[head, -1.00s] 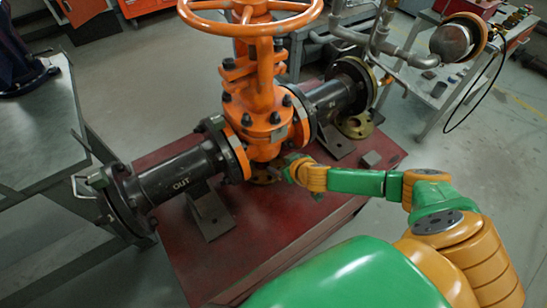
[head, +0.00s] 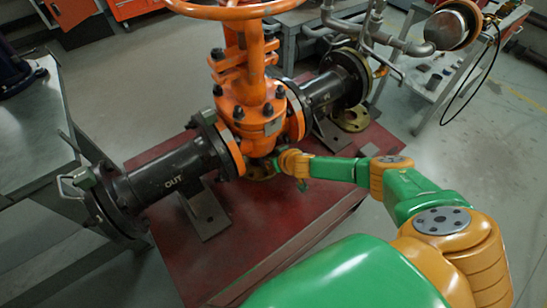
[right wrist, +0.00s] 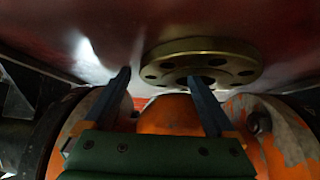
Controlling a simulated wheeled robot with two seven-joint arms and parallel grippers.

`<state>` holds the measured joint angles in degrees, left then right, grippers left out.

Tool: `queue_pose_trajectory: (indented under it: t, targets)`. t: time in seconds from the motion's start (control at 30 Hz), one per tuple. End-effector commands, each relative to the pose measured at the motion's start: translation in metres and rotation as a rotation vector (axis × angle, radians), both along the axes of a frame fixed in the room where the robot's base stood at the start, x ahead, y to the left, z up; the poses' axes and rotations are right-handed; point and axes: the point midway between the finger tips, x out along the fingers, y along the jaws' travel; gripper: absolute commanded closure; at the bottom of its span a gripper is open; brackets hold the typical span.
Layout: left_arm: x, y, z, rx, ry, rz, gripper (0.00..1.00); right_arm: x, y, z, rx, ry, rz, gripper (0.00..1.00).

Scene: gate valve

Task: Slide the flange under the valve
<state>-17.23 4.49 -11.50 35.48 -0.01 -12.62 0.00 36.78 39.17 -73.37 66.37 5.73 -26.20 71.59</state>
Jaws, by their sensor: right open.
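The brass flange (head: 258,172), a flat ring with bolt holes, lies on the red bench top beneath the orange valve (head: 252,115). In the head view the valve body and my right wrist partly hide it. My right gripper (head: 279,163) is low, just right of the valve body. Contact cannot be told. My left gripper is out of view.
Black pipes run from both sides of the valve; the left one is marked OUT (head: 172,180). A second brass ring (head: 353,119) lies at the right pipe's end. Pipe supports (head: 203,212) stand on the red bench (head: 265,225). The bench front is mostly clear.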

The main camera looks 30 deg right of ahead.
Motion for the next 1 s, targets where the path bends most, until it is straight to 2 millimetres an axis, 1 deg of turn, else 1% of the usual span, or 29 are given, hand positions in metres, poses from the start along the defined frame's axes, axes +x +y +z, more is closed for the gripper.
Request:
queue_pose_trajectory:
  t: [0.3, 0.37, 0.4, 0.47, 0.5, 0.57, 0.6, 0.63, 0.67, 1.0]
  targets:
    - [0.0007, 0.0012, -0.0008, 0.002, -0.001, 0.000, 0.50, 0.0020, 0.0001, -0.0013, 0.001, 0.000, -0.001, 0.09]
    - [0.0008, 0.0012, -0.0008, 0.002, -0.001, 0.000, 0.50, 0.0020, 0.0001, -0.0013, 0.000, 0.000, 0.000, 0.26]
    - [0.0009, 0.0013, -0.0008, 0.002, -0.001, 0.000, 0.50, 0.0020, 0.0000, -0.0014, 0.000, 0.000, 0.000, 0.36]
    - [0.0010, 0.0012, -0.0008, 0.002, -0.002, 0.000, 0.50, 0.0020, -0.0001, -0.0014, -0.001, 0.000, -0.001, 0.53]
    - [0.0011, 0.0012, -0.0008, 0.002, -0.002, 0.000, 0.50, 0.0019, -0.0003, -0.0015, -0.001, 0.000, -0.001, 0.64]
    - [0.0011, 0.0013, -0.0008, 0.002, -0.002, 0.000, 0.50, 0.0017, -0.0005, -0.0017, -0.001, 0.001, -0.001, 0.80]
    - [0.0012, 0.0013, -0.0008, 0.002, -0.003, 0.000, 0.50, 0.0016, -0.0006, -0.0018, -0.001, 0.001, -0.001, 0.91]
    - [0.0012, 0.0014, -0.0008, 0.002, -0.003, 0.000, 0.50, 0.0016, -0.0007, -0.0018, -0.002, 0.001, -0.001, 0.99]
    - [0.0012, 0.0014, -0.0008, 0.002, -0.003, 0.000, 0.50, 0.0016, -0.0007, -0.0018, -0.002, 0.001, -0.001, 1.00]
    - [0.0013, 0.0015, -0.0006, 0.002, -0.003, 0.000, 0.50, 0.0005, -0.0028, -0.0028, -0.004, 0.004, -0.001, 1.00]
